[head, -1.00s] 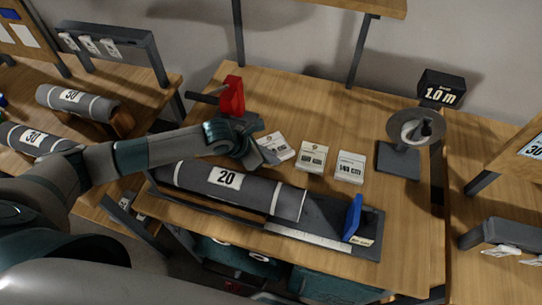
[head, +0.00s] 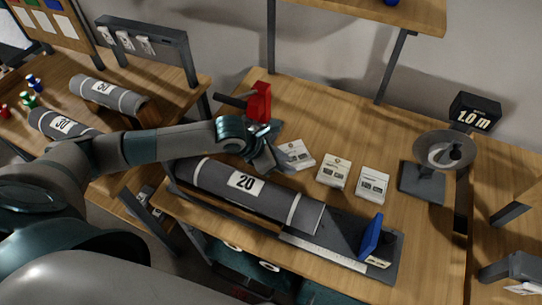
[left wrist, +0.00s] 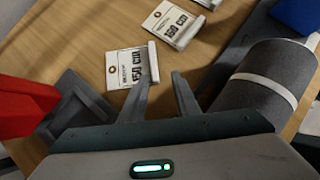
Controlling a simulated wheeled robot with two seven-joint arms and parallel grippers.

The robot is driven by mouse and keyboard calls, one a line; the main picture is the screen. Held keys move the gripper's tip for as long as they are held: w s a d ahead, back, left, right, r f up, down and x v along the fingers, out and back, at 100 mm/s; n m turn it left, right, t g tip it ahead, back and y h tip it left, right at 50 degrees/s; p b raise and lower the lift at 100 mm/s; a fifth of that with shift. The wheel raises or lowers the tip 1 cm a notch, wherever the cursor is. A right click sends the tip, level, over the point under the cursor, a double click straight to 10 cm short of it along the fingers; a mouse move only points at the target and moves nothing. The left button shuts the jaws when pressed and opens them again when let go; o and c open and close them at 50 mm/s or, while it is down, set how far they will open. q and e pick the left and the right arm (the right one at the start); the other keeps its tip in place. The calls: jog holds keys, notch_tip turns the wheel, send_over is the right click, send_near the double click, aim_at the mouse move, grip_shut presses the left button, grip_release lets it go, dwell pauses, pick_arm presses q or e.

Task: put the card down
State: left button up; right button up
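A white card (head: 296,154), the leftmost of three in a row, lies on the middle table. In the left wrist view, this card (left wrist: 125,70) reads "150 cm" and has a thick raised strip along one edge. My left gripper (head: 271,160) is low over the table, just left of the card. In the left wrist view, the fingers of this gripper (left wrist: 162,85) are apart with nothing held between them. The left fingertip overlaps the card's raised end in that view; whether they touch I cannot tell. My right gripper is not in view.
Two more cards (head: 333,173) (head: 373,185) lie to the right. A grey roll (head: 245,185) marked 20 lies in front, beside a ruler and blue stop (head: 371,237).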

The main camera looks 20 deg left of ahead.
pick_arm(q)
jog(key=b+v, duration=0.1)
jog(key=v, duration=0.7)
jog(key=shift+b, duration=0.4)
